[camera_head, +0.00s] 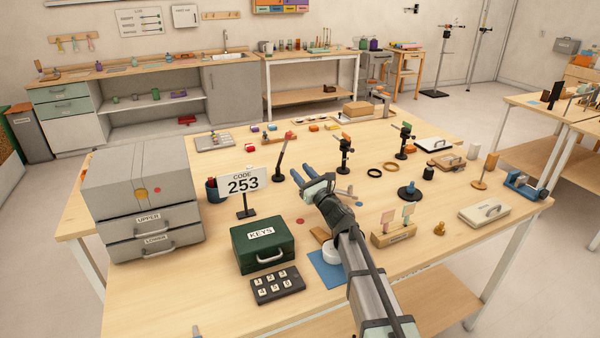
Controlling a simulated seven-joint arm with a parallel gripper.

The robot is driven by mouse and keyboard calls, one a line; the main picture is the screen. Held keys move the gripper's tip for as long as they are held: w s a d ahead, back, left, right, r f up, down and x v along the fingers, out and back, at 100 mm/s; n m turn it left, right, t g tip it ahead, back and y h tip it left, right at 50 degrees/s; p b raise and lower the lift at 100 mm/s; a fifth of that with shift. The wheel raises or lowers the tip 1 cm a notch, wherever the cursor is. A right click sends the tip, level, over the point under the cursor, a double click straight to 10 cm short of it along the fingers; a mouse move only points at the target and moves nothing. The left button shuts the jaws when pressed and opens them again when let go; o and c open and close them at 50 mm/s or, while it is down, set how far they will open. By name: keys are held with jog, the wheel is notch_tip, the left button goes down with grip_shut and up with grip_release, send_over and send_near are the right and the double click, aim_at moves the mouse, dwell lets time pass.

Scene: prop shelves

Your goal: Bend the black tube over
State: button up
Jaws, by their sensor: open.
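The fingers appear apart from the tube, though the exact depth gap cannot be told. My arm reaches in from the front right and hides part of the table behind it.
Dark stands with coloured tops (345,150) and (404,139) are right of the tube. Grey drawers (147,200) fill the left side.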

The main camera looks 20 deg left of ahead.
aim_at(280, 159)
jog(key=w+a+h, duration=0.1)
jog(key=w+a, duration=0.2)
jog(key=a, duration=0.1)
jog(key=w+a+h, duration=0.1)
jog(key=w+a, duration=0.1)
jog(key=a, duration=0.2)
jog(key=w+a+g, duration=0.1)
jog(key=w+a, duration=0.2)
jog(key=a, duration=0.1)
jog(key=shift+w+a+h, duration=0.3)
jog(key=shift+h, duration=0.1)
dwell(0.9)
jog(key=shift+c, duration=0.2)
grip_shut()
dwell(0.4)
